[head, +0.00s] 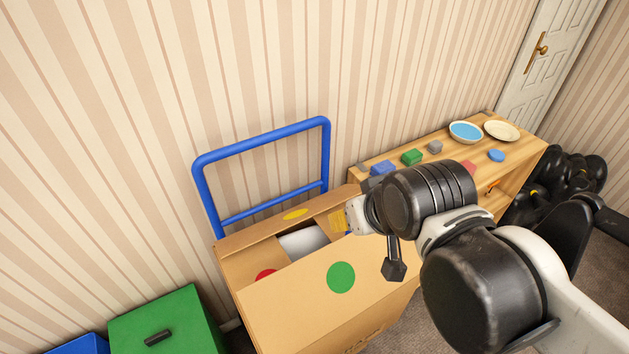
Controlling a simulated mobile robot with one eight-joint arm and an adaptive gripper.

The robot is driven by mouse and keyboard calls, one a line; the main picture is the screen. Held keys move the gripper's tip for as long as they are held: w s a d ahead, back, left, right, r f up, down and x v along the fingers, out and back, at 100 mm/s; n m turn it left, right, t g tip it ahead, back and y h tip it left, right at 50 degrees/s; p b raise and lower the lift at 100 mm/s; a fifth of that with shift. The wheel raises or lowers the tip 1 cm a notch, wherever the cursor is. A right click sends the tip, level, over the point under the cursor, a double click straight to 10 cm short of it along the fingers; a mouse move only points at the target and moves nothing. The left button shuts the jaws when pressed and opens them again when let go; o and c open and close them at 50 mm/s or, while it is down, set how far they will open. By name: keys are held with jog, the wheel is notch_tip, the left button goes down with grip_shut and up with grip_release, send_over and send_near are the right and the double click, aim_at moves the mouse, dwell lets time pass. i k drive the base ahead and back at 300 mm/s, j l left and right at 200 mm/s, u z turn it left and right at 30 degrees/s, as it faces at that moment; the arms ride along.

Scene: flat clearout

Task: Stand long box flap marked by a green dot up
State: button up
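An open cardboard box (238,269) stands in front of the striped wall. A yellow dot (295,214) is at the far long side, and a red dot (265,274) is at the left end, partly hidden by the near edge. A white thing (303,240) lies inside.
A blue trolley handle (260,142) rises behind the box. A wooden shelf (400,167) with blocks, a bowl (465,132) and a plate (502,131) stands right. Black bags (570,180) lie beyond. A green bin (165,320) and a blue one (80,345) are at left.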

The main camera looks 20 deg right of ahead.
aim_at(288, 309)
jog(key=i, duration=0.1)
jog(key=i+l+u, duration=0.25)
jog(key=l+u, duration=0.2)
jog(key=l, duration=0.4)
jog(key=i+l+u, duration=0.1)
jog(key=l+u, duration=0.35)
jog(key=l, duration=0.45)
jog(key=k+l+u, duration=0.1)
jog(key=l+u, duration=0.4)
jog(key=l, duration=0.4)
